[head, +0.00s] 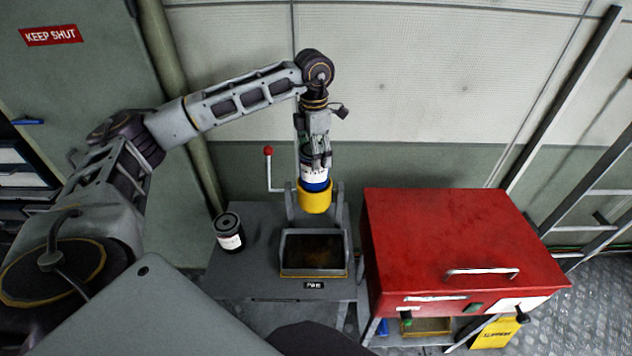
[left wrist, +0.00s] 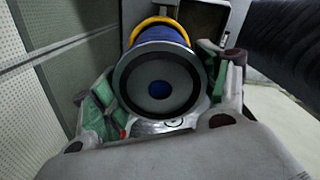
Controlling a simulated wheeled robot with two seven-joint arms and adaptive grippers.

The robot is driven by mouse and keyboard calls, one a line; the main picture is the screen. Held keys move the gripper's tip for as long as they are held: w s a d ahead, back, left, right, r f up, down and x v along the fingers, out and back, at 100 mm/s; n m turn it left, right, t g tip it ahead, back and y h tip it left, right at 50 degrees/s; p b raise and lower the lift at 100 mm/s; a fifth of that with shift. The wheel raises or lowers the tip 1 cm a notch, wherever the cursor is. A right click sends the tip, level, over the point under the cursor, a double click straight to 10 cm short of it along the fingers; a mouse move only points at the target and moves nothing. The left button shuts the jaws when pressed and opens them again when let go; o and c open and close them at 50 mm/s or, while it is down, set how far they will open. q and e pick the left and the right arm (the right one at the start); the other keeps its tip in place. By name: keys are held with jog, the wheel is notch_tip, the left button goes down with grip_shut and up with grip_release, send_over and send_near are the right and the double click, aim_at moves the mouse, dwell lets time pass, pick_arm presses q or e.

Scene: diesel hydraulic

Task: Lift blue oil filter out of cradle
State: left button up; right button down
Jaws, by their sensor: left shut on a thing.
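The blue oil filter (head: 314,183) is blue with a white label and stands upright in the yellow ring of the cradle (head: 315,203). My left gripper (head: 314,158) comes down from above and is shut on the filter's upper part. In the left wrist view, the filter's dark round end (left wrist: 158,88) faces the camera. The fingers (left wrist: 160,108) with green pads lie on both sides of it, and the yellow ring shows beyond. The filter's lower end is hidden by the ring. My right gripper is not in view.
A tray (head: 313,270) with dark contents sits in front of the cradle. A red-knobbed lever (head: 268,165) is just left of it. A red toolbox (head: 460,245) stands close at right.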

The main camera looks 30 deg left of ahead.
pick_arm(q)
jog(key=shift+r, duration=0.25)
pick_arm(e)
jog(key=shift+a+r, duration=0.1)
pick_arm(q)
jog(key=shift+r+p, duration=0.4)
jog(key=shift+r, duration=0.2)
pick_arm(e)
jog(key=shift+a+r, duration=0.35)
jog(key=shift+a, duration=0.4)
pick_arm(q)
jog(key=shift+r, duration=0.3)
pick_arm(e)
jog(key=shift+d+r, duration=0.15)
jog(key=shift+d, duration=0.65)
